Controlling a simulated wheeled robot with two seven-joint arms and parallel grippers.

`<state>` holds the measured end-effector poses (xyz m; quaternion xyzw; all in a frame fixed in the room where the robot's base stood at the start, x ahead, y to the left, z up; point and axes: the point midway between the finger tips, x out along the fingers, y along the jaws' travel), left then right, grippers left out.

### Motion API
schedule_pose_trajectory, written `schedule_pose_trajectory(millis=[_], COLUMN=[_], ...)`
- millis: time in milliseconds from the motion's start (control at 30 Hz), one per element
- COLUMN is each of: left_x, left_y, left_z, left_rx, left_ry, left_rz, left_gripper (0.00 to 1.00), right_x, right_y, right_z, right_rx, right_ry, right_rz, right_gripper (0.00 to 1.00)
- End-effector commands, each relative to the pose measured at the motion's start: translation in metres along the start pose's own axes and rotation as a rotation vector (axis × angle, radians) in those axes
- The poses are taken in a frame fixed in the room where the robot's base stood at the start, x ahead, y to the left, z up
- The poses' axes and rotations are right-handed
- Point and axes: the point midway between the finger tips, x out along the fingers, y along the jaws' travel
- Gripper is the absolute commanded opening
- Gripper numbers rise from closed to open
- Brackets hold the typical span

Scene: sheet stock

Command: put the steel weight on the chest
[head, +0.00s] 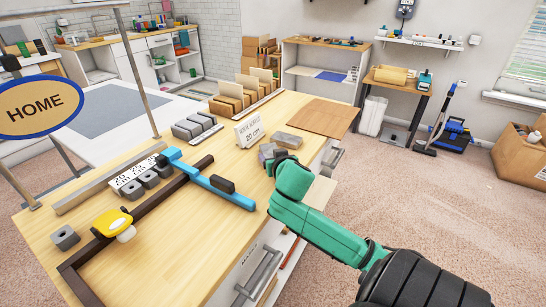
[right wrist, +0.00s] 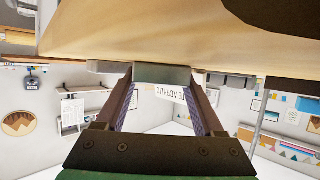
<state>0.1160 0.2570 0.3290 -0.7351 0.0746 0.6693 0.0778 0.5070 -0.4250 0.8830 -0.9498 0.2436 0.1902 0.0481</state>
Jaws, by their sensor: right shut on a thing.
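The chest is a wide drawer unit with a pale wood top (head: 170,270) and white drawer fronts with metal handles. My right gripper (head: 275,162) is at the right edge of this top, shut on a grey steel weight (head: 265,151). In the right wrist view the weight (right wrist: 162,73) sits between the two fingertips, right against the wood top (right wrist: 160,35); I cannot tell whether it touches. A second grey block (head: 289,140) lies just beyond it on the top and is apart from the gripper. My left gripper is not in view.
A blue-and-dark T-square (head: 205,182) and yellow tool (head: 113,223) lie left.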

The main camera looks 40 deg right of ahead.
Motion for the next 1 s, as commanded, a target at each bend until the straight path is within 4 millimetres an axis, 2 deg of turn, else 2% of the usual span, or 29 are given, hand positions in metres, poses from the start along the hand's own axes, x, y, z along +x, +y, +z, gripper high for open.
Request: schedule_pose_trajectory(millis=[33,100,367,467,567,800,900,1000], left_x=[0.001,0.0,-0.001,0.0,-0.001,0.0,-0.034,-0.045], left_y=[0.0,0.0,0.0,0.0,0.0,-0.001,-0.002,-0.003], left_z=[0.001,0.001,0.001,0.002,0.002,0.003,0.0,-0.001], left_rx=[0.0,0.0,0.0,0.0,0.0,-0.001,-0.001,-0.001], left_ry=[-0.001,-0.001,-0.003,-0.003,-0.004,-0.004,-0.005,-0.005], left_rz=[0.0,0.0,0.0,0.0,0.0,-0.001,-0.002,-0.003], left_gripper=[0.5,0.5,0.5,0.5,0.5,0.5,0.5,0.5], right_x=[0.0,0.0,-0.001,-0.008,-0.025,-0.09,-0.109,-0.118], right_y=[0.0,0.0,0.0,-0.001,-0.001,0.0,0.0,0.001], right_z=[0.001,0.001,-0.002,0.0,0.0,0.0,-0.009,-0.006], right_rx=[0.001,0.0,0.0,0.001,0.001,0.005,0.006,0.004], right_ry=[0.0,0.0,0.0,-0.001,-0.001,-0.002,-0.01,-0.005], right_rz=[0.0,0.0,0.0,-0.002,-0.002,-0.002,0.0,0.001], right_gripper=[0.77,1.0,1.0,1.0,1.0,1.0,1.0,1.0])
